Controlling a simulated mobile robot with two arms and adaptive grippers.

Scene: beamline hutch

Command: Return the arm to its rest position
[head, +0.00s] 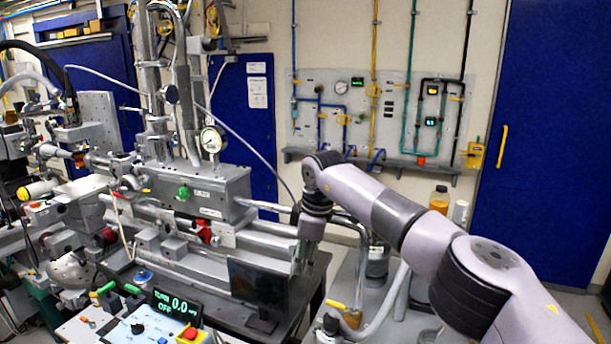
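My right arm comes in from the right edge and reaches over the front right of the beamline bench. Its wrist bends down, and my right gripper (302,262) hangs at its end beside a dark flat screen (258,284). The gripper is small and blends with the grey metal behind it, so its fingers cannot be made out. I see nothing clearly held in it. My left gripper is not in view.
The metal beamline apparatus (205,190) with a round gauge (212,139) fills the left and middle. A control box (175,305) with a green readout stands in front. An amber-filled bottle (439,199) is behind my arm. A blue door (545,130) is at the right.

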